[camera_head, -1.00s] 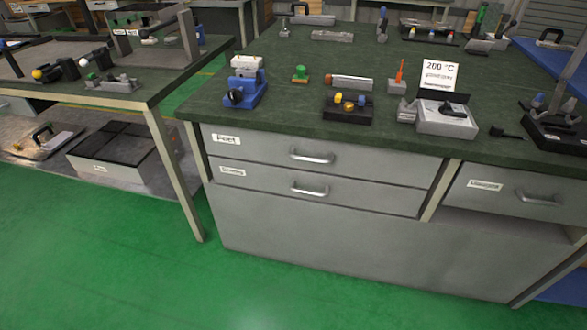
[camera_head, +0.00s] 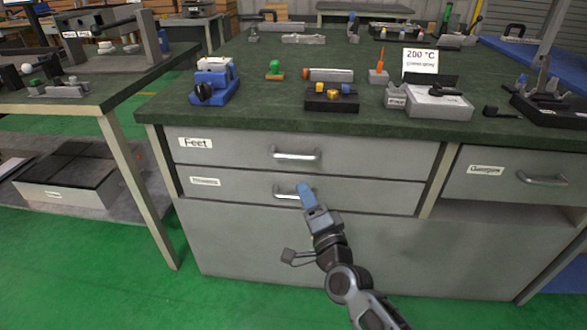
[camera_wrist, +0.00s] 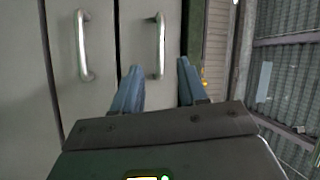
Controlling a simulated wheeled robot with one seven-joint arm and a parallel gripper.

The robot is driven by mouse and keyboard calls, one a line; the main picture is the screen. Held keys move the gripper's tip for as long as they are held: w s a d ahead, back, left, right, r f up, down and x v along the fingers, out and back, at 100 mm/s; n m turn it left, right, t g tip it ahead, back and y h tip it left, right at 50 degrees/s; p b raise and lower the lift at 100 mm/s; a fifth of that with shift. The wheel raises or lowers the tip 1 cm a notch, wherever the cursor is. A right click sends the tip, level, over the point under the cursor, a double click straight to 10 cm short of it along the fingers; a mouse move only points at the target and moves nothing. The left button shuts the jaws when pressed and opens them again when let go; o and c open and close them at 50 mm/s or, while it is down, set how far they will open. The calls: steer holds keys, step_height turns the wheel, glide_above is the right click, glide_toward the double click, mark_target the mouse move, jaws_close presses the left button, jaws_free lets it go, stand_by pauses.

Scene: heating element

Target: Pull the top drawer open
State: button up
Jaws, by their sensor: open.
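The top drawer (camera_head: 235,150), labelled "Feet", is shut flush in the grey workbench. Its silver bar handle (camera_head: 297,156) is in plain view in the head view. The lower drawer (camera_head: 240,188) is also shut, and its handle (camera_head: 287,193) is partly hidden by my gripper. My gripper (camera_head: 303,188) has blue fingers and appears in front of the lower drawer, just below the top handle. In the wrist view my gripper (camera_wrist: 157,72) is open and empty. One upright handle (camera_wrist: 160,45) shows between the fingertips; another handle (camera_wrist: 83,45) stands to the left.
The green bench top (camera_head: 250,115) above carries a blue vise (camera_head: 213,82), a black block with yellow parts (camera_head: 332,97) and a "200 °C" sign (camera_head: 420,61). Another drawer (camera_head: 510,175) is at right. A second table (camera_head: 60,95) stands at left. Green floor is clear in front.

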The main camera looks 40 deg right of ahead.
mark_target(294, 158)
steer(key=w+d+m, duration=0.1)
steer(key=w+d, duration=0.1)
steer(key=w, duration=0.2)
steer(key=w+d+r+m+h+b, duration=0.1)
steer(key=w+d, duration=0.2)
steer(key=w, duration=0.1)
steer(key=w+d+r+m+b, duration=0.1)
steer(key=w+d, duration=0.1)
steer(key=w, duration=0.2)
steer(key=shift+d, duration=0.3)
steer(key=shift+s, duration=0.1)
jaws_close()
